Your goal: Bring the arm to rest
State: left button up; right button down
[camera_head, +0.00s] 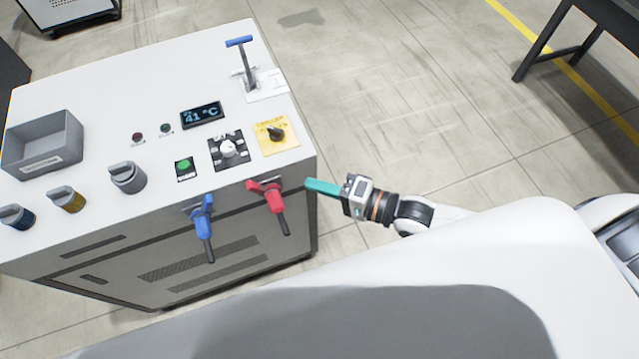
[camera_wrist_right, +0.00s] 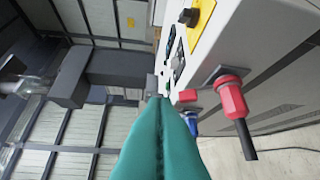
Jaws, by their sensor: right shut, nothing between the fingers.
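My right gripper (camera_head: 322,187) has teal fingers and is at the right front corner of the white machine (camera_head: 100,100), just right of the red-handled valve (camera_head: 270,195). Its fingers lie together with nothing between them, and they also show together in the right wrist view (camera_wrist_right: 160,120). That view shows the red valve (camera_wrist_right: 232,100) to the right of the fingers, apart from them. My right arm (camera_head: 412,212) comes in from the right. My left gripper is not in view.
The machine top carries a blue-handled lever (camera_head: 243,62), a display (camera_head: 202,115), a yellow-plated knob (camera_head: 277,134), a green button (camera_head: 185,166) and a grey bin (camera_head: 42,144). A blue valve (camera_head: 202,222) hangs on the front. Open floor (camera_head: 400,90) lies right of the machine; a dark table (camera_head: 570,50) stands beyond.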

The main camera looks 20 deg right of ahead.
jog(key=shift+d, duration=0.1)
jog(key=d+f+n+g+h+b, duration=0.15)
jog(key=d+f+h, duration=0.35)
jog(key=f, duration=1)
jog(key=d+f+n+g+h+b, duration=0.1)
jog(key=d+f+n+h+b, duration=0.2)
jog(key=d+f, duration=0.8)
jog(key=s+a+f+n+g+h, duration=0.2)
jog(key=s+f+g+h, duration=0.15)
jog(key=s+f, duration=1.2)
jog(key=s+a+f+n+g, duration=0.1)
jog(key=s+f+g, duration=0.1)
jog(key=s+f, duration=0.2)
jog(key=s+a+f+n+g, duration=0.1)
jog(key=s+f, duration=0.4)
jog(key=s, duration=0.5)
jog(key=shift+s+a+n+g+b, duration=0.3)
jog(key=shift+a+n+g+b, duration=0.15)
jog(key=shift+n+g, duration=0.3)
